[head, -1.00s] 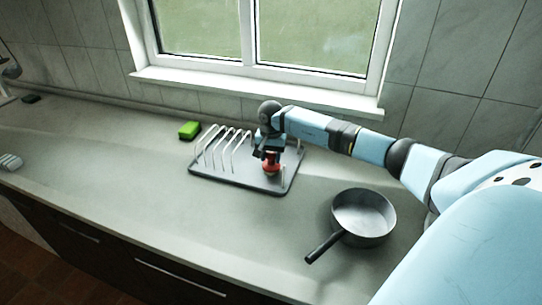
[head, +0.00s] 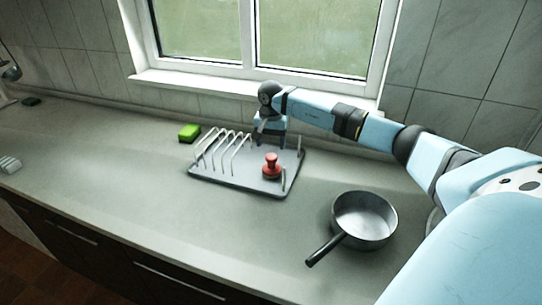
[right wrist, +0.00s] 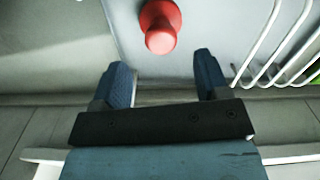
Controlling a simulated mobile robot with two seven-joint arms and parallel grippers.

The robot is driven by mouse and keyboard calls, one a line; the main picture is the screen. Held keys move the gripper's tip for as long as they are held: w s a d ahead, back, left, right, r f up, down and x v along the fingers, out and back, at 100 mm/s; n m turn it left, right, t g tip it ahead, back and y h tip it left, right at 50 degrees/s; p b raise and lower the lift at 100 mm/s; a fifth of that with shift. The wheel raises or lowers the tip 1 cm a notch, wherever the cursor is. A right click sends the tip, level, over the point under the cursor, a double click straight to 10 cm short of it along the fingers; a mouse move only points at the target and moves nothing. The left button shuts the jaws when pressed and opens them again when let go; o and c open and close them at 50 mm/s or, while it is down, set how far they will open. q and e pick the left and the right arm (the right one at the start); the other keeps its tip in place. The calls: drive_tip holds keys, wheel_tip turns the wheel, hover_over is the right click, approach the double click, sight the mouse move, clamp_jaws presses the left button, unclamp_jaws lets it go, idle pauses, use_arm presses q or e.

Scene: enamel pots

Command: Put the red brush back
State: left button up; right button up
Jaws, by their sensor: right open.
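The red brush (head: 271,166) stands upright on the right part of the grey drying rack's tray (head: 225,187), to the right of the wire loops. In the right wrist view the brush (right wrist: 160,27) shows from above, ahead of the fingertips and apart from them. My right gripper (head: 268,143) is open and empty, above the back part of the rack, behind the brush. In the right wrist view its two fingers (right wrist: 165,80) are spread with nothing between them. My left gripper is not in view.
A green sponge (head: 189,132) lies left of the rack. A grey pan (head: 363,218) stands to the right, its handle pointing toward the front edge. The window sill (head: 200,85) and wall are close behind my gripper. The counter left of the rack is largely clear.

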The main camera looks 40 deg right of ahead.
wheel_tip(320, 180, up, 5)
drive_tip(key=shift+r, duration=0.1)
idle(0.6)
